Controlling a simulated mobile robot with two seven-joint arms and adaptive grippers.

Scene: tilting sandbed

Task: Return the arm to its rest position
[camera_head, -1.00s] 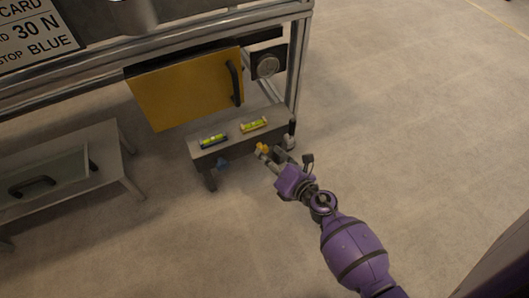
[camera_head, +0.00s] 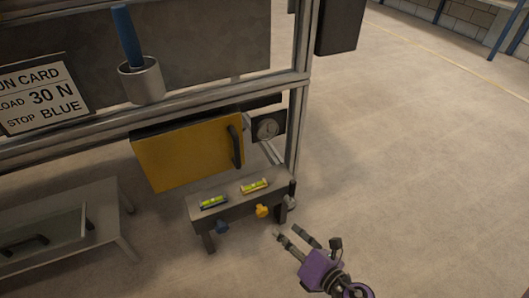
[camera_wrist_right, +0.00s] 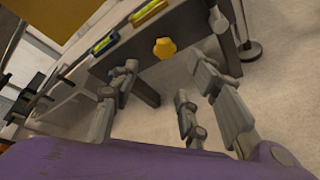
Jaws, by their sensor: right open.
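My right gripper (camera_head: 297,238) is open and empty at the lower right of the head view, its purple wrist coming in from the bottom. Its fingers are apart from the grey bench (camera_head: 222,190) and point toward its right end. In the right wrist view the spread fingers (camera_wrist_right: 165,95) show with nothing between them. A yellow knob (camera_head: 262,211) sits on the bench's front, just beyond the fingers; it also shows in the wrist view (camera_wrist_right: 165,48). A blue knob (camera_head: 222,227) sits to its left. My left gripper is not in view.
Two spirit levels, one blue-cased (camera_head: 213,202) and one yellow (camera_head: 255,187), lie on the bench. A yellow panel with a black handle (camera_head: 190,152) hangs above it on a metal frame. A low grey table (camera_head: 110,195) stands at left. The floor (camera_head: 420,150) at right is clear.

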